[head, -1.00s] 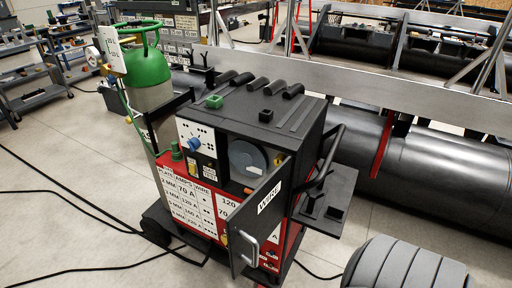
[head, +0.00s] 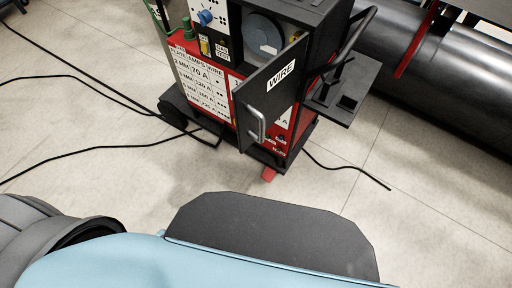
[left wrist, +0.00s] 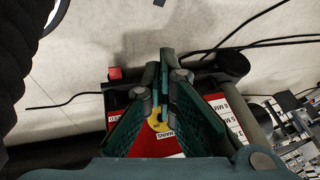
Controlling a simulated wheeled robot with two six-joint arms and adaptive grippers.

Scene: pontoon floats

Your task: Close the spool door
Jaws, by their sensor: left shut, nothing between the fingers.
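The spool door (head: 273,95), a dark panel labelled WIRE with a silver handle (head: 256,125), stands open on the front of the welding cart. Behind it, the grey wire spool (head: 258,35) shows in its compartment. In the left wrist view my left gripper (left wrist: 164,62) has its green fingers together at the tips, with nothing held. Beyond the fingers is the cart's red front (left wrist: 225,108) with white labels; I cannot pick out the door there. The left gripper does not show in the head view, so its distance to the door is unclear. My right gripper is in neither view.
Black cables (head: 95,149) lie on the pale floor left of the cart, and another runs out at its right. A black side shelf (head: 335,100) juts from the cart's right side. A large dark cylinder (head: 445,80) lies behind. The floor before the cart is clear.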

